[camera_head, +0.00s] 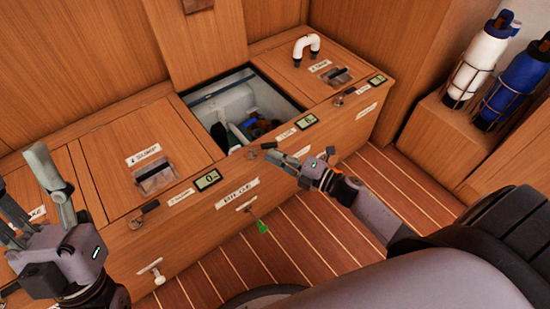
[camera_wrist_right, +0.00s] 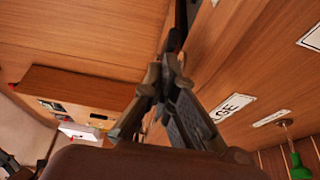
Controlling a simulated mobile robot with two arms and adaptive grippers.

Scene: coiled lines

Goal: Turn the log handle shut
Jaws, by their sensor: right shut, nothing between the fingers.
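Small dark handles sit along the front edge of the bench top, one at the left (camera_head: 143,213), one in the middle (camera_head: 268,146) and one at the right (camera_head: 349,91). Their small labels are too small to read, so I cannot tell which one is the log handle. My right gripper (camera_head: 274,158) is shut and empty, its tips right beside the middle handle. I cannot tell whether they touch. In the right wrist view its fingers (camera_wrist_right: 169,72) meet near a dark piece at the bench edge. My left gripper (camera_head: 35,195) is open and empty at the far left.
An open hatch (camera_head: 205,113) shows hoses and parts inside. Small displays (camera_head: 207,180) line the bench edge. A green-tipped pull (camera_head: 262,226) and a white T-handle (camera_head: 152,270) stick out of the front. Racked bottles (camera_head: 480,65) stand at the right. The striped floor is clear.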

